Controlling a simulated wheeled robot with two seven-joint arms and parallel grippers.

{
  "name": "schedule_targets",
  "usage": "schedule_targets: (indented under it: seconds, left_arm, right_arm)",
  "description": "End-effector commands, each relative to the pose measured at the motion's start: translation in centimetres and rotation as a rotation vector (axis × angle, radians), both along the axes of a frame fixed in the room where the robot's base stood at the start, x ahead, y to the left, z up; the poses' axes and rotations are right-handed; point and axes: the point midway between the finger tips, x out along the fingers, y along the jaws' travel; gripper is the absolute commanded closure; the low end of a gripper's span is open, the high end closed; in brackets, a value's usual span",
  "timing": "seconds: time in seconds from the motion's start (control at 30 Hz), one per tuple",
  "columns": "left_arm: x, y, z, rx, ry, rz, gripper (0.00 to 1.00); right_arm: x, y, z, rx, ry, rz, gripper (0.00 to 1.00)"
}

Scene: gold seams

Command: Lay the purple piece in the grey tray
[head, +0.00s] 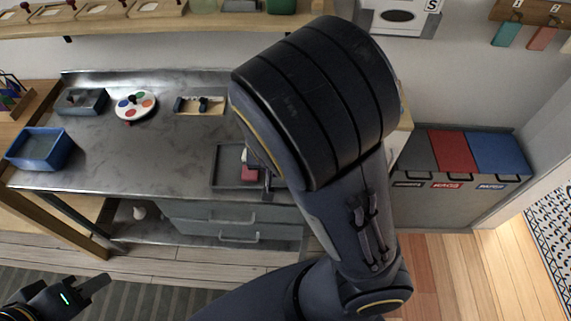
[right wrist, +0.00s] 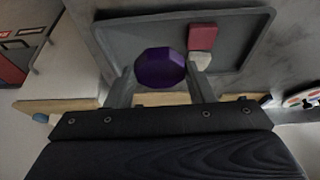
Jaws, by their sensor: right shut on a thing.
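The purple piece (right wrist: 160,68) is a dark, many-sided piece between the two fingers of my right gripper (right wrist: 160,86) in the right wrist view. The gripper is shut on it. The piece is over the grey tray (right wrist: 120,30), and I cannot tell whether it touches the tray floor. A red piece (right wrist: 203,37) and a pale piece (right wrist: 201,62) are in the tray beside it. In the head view the tray (head: 226,160) is partly hidden by my right arm, and the purple piece is hidden. My left gripper (head: 97,287) is low at the left, away from the counter.
On the metal counter (head: 180,150) stand a blue bin (head: 40,148), a small grey tray (head: 82,101), a round paint palette (head: 134,106) and a wooden tray (head: 200,105). The counter's middle is clear. Bins with grey, red and blue lids (head: 452,150) stand to the right.

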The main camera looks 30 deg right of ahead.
Motion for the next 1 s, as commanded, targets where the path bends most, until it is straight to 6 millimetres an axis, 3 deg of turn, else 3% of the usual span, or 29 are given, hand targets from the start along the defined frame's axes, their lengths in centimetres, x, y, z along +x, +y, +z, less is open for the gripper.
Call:
schedule_targets:
  seconds: [0.2,0.4,0.73,1.0]
  left_arm:
    - [0.0,0.0,-1.2,0.0,0.0,0.0,0.67]
    - [0.0,0.0,-2.3,0.0,0.0,0.0,0.67]
    - [0.0,0.0,-2.6,0.0,0.0,0.0,0.67]
    - [0.0,0.0,-2.2,0.0,0.0,0.0,0.67]
  right_arm:
    - [2.8,-4.3,-2.5,0.002,0.001,-0.009,0.76]
    - [4.5,-6.6,-6.0,0.0,0.003,-0.005,0.76]
    - [5.8,-8.3,-8.5,0.0,0.001,-0.001,0.76]
    - [5.7,-8.1,-11.2,-0.001,0.0,0.002,0.76]
